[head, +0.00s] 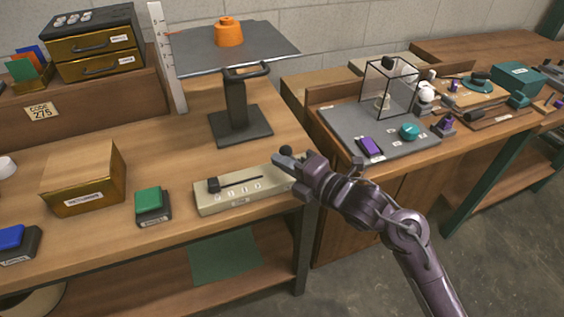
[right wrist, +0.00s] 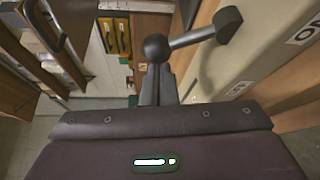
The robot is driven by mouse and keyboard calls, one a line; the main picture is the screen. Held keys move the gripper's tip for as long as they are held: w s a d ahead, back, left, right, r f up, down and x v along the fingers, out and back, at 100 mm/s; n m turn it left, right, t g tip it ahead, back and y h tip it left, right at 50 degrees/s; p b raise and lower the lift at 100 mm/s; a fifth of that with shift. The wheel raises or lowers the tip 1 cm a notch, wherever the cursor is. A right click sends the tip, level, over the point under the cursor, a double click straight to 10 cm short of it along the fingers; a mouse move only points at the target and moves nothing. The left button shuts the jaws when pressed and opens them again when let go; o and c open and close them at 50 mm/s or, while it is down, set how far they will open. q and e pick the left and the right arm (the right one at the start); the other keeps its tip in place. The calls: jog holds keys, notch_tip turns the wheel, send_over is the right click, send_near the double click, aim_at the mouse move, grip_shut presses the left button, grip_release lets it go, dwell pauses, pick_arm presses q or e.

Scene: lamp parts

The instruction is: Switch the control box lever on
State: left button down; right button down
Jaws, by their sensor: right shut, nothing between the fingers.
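The control box (head: 240,190) is a long beige box near the front right of the workbench, with a black slider in a slot on its top. The lever, a grey rod with a dark ball knob (head: 286,150), is at its right end. In the right wrist view, the lever (right wrist: 193,38) runs from a dark pivot to the ball, and an ON label (right wrist: 303,30) shows on the box. My right gripper (head: 279,160) is shut and empty, its tips close to the ball; I cannot tell whether they touch. My left gripper is not in view.
A green button box (head: 152,205) and a brass box (head: 84,180) stand to the left. A black stand (head: 240,125) rises behind the control box. A grey tray (head: 340,130) with parts is on the right bench, across a gap.

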jog(key=shift+d+r, duration=0.1)
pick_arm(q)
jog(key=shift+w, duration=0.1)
pick_arm(e)
jog(key=shift+m, duration=0.3)
